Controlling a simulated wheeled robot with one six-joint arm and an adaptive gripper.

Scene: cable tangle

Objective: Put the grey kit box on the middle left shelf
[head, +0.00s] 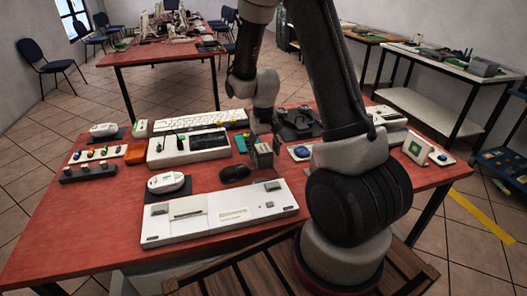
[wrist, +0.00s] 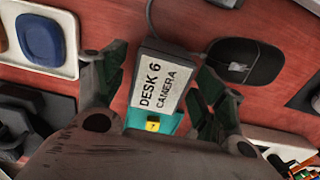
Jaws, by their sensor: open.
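A small grey box (head: 263,158) stands on the red table near its middle. In the wrist view the box (wrist: 146,82) carries a white label reading "DESK 6 CAMERA", with a teal part and a yellow mark at its lower end. I take it for the grey kit box. My gripper (head: 262,136) is over the box, pointing down. In the wrist view my gripper (wrist: 155,85) is open, with one finger on each side of the box; I cannot tell whether they touch it. I cannot make out the middle left shelf.
A black mouse (head: 235,173) lies left of the box, and a white console (head: 220,213) lies in front. A white device (head: 188,146) and keyboard (head: 199,121) are behind left. A blue rack (head: 503,166) stands at the right edge. Tiled floor surrounds the table.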

